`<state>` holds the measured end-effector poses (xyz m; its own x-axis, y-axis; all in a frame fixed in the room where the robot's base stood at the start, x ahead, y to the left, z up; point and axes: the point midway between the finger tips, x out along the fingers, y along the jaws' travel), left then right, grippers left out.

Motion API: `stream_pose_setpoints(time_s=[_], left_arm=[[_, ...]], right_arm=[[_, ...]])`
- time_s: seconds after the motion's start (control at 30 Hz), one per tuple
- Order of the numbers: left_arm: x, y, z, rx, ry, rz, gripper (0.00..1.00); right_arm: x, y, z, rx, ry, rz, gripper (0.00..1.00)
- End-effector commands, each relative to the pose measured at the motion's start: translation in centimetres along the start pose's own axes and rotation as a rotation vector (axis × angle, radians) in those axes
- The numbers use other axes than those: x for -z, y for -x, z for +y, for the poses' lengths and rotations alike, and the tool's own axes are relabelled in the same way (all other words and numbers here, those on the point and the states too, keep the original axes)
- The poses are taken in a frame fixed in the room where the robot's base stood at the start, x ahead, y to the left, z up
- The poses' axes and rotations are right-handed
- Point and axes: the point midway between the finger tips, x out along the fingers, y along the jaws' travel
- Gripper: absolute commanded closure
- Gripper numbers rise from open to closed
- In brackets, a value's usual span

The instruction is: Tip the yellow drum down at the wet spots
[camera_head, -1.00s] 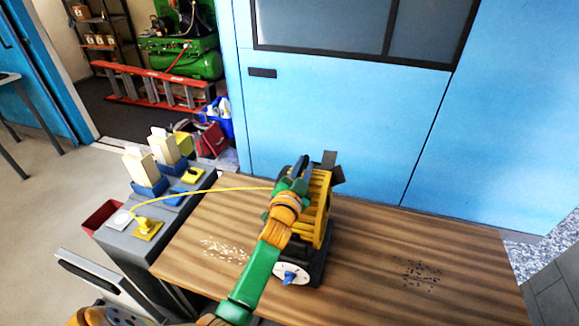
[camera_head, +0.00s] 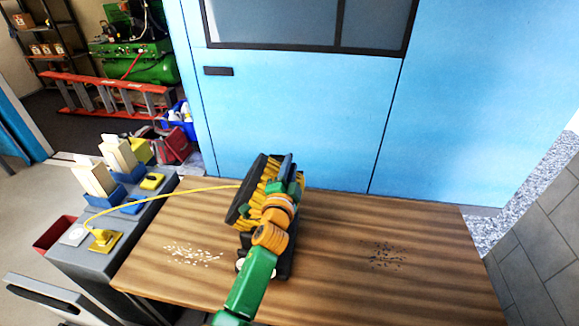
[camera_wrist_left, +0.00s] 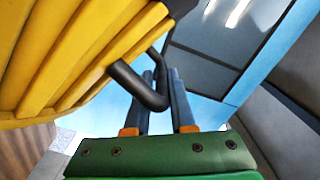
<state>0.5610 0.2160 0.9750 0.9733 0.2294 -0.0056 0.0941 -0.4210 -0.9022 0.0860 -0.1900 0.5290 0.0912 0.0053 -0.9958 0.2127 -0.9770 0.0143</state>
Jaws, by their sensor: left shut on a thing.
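The yellow drum (camera_head: 269,172), ribbed with a dark round end, stands over the middle of the wooden table, leaning left on a dark base. In the left wrist view, its yellow ribs (camera_wrist_left: 75,50) fill the upper left and its black bar handle (camera_wrist_left: 140,88) runs between the fingers. My left gripper (camera_head: 287,168) is shut on this handle; the fingers also show in the wrist view (camera_wrist_left: 167,100). The arm hides part of the drum and base. Pale specks (camera_head: 192,254) lie left of the drum and dark specks (camera_head: 384,256) lie right; I cannot tell which are wet.
A yellow cable (camera_head: 160,193) runs from the drum to a yellow plug (camera_head: 103,240) on a grey bench (camera_head: 75,262) at left. Cartons in blue holders stand there. A blue wall (camera_head: 300,120) closes the back. The table's right part (camera_head: 440,275) is clear apart from the specks.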

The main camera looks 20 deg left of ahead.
Motion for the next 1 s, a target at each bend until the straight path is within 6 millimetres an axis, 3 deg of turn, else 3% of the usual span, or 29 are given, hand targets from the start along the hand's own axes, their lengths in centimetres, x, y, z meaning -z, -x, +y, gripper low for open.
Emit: stream_pose_setpoints(time_s=[0.4,0.43,0.5,0.83,1.0], left_arm=[[-0.2,0.0,0.2,-0.005,-0.007,-0.006,1.00],[-0.2,0.0,0.2,-0.005,-0.007,-0.006,0.69],[-0.2,0.0,0.2,-0.004,-0.007,-0.005,0.53],[-0.1,0.2,0.1,-0.002,-0.005,-0.002,0.53],[-0.1,2.6,0.1,-0.003,-0.005,-0.003,0.53]], right_arm=[[0.0,0.0,0.0,0.000,0.000,0.000,0.38],[0.0,0.0,0.0,0.000,0.000,0.000,0.38],[0.0,0.0,0.0,0.000,0.000,0.000,0.38],[0.0,0.0,0.0,0.000,0.000,0.000,0.38],[0.0,0.3,0.0,0.000,0.000,0.000,0.38]])
